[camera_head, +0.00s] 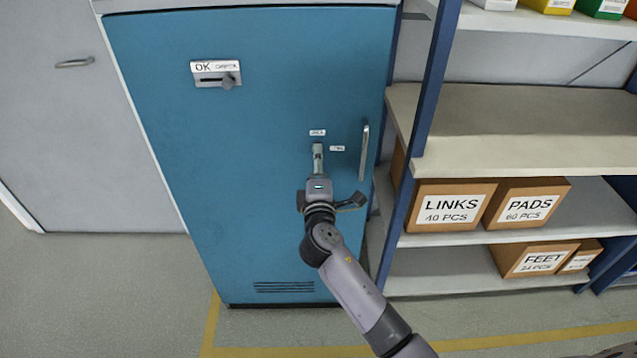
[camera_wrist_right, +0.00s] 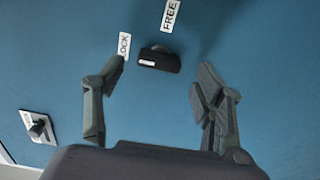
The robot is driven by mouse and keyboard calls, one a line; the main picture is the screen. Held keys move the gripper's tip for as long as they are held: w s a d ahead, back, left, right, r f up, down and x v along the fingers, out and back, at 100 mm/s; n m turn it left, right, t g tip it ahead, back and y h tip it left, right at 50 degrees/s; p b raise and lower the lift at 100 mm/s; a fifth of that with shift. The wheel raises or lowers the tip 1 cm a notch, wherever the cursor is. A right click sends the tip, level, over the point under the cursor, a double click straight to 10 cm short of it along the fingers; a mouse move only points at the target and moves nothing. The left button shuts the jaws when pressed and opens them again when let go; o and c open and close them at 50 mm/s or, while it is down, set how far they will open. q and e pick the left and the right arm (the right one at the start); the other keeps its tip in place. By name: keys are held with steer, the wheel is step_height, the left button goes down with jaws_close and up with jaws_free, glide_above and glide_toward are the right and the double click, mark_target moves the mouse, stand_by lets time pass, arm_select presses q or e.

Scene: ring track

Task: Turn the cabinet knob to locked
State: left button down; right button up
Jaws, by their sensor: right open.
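The cabinet (camera_head: 240,120) is a tall blue door. Its knob (camera_head: 318,150) has a LOCK label (camera_head: 317,132) above it and a FREE label (camera_head: 337,148) to its right. In the right wrist view the knob (camera_wrist_right: 160,60) is a dark bar with a white mark at its left end, toward the LOCK label (camera_wrist_right: 124,46); the FREE label (camera_wrist_right: 171,14) is above. My right gripper (camera_wrist_right: 163,70) is open, its fingers spread on either side of the knob with visible gaps. In the head view this gripper (camera_head: 322,192) partly covers the area below the knob. My left gripper is out of view.
A vertical handle (camera_head: 364,152) stands right of the knob. A small slider panel (camera_head: 216,72) marked OK is at upper left. A shelf rack with blue posts (camera_head: 428,120) and labelled boxes (camera_head: 447,205) stands close on the right. The floor at left is clear.

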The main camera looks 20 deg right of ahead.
steer(key=v, duration=0.8)
steer(key=shift+s, duration=0.3)
steer(key=shift+a+r, duration=0.1)
steer(key=s+f+m+g+y, duration=0.1)
steer(key=s+f+g, duration=0.25)
steer(key=f, duration=0.85)
steer(key=s+f+m+g+y, duration=0.15)
steer(key=s+f, duration=0.25)
steer(key=f, duration=0.8)
steer(key=s+f+g+y, duration=0.1)
steer(key=s+f+g, duration=0.25)
steer(key=f, duration=0.85)
steer(key=s+d+f+m+g+y, duration=0.15)
steer(key=s+f+m+g, duration=0.25)
steer(key=s+f, duration=0.95)
steer(key=s+d+f+m+g, duration=0.1)
steer(key=s+f+m, duration=0.1)
steer(key=s, duration=0.6)
steer(key=s+d+f+m+g, duration=0.1)
steer(key=s+f, duration=0.3)
steer(key=s, duration=0.4)
steer(key=s+d+f+m+g, duration=0.2)
steer(key=s+d+f+m, duration=0.1)
steer(key=s, duration=0.6)
steer(key=shift+d, duration=0.2)
